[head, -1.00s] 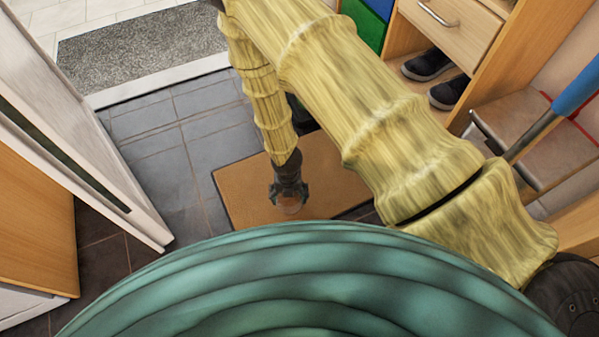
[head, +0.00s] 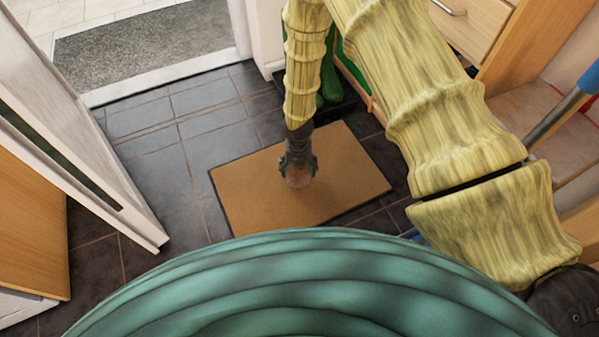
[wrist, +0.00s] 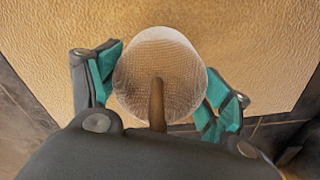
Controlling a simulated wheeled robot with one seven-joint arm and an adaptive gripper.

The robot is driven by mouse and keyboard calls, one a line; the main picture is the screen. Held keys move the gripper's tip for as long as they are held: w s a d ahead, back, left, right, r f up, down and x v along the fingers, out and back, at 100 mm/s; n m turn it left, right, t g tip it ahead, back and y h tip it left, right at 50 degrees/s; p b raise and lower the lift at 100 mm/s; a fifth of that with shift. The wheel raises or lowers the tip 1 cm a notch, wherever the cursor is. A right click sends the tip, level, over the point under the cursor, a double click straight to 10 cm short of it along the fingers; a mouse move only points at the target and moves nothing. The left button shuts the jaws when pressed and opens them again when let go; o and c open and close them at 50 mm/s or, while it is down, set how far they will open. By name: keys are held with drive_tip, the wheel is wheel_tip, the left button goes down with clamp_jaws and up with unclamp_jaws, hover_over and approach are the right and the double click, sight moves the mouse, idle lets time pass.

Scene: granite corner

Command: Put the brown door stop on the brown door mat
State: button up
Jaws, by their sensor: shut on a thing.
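The brown door mat (head: 245,197) lies flat on the dark tiles; its surface also fills much of the wrist view (wrist: 40,45). My gripper (head: 299,166) is over the middle of the mat, pointing down. It is shut on the brown door stop (head: 299,181), a rounded, pale brown, see-through-looking piece. In the wrist view the door stop (wrist: 140,72) sits between the teal pads of my gripper (wrist: 163,92), with a darker brown strip down its near side. I cannot tell whether its underside touches the mat.
A white door (head: 90,160) stands open at the left, with a grey mat (head: 140,45) beyond the threshold. Green boots (head: 328,80) stand behind the brown mat. A wooden cabinet and bench (head: 540,110) are at the right. Dark tiles left of the mat are clear.

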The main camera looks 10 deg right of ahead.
sight(299, 171)
drive_tip(key=shift+w+d, duration=0.25)
drive_tip(key=shift+w, duration=0.15)
drive_tip(key=shift+w+d+f+b, duration=0.1)
drive_tip(key=shift+w+f+b, duration=0.1)
drive_tip(key=shift+b, duration=0.2)
drive_tip(key=shift+f+b, duration=1.2)
drive_tip(key=shift+f, duration=0.35)
drive_tip(key=o, duration=1.7)
drive_tip(key=shift+s+f, duration=0.1)
drive_tip(key=shift+o, duration=0.2)
wheel_tip(299, 171, up, 12)
drive_tip(key=p, duration=0.7)
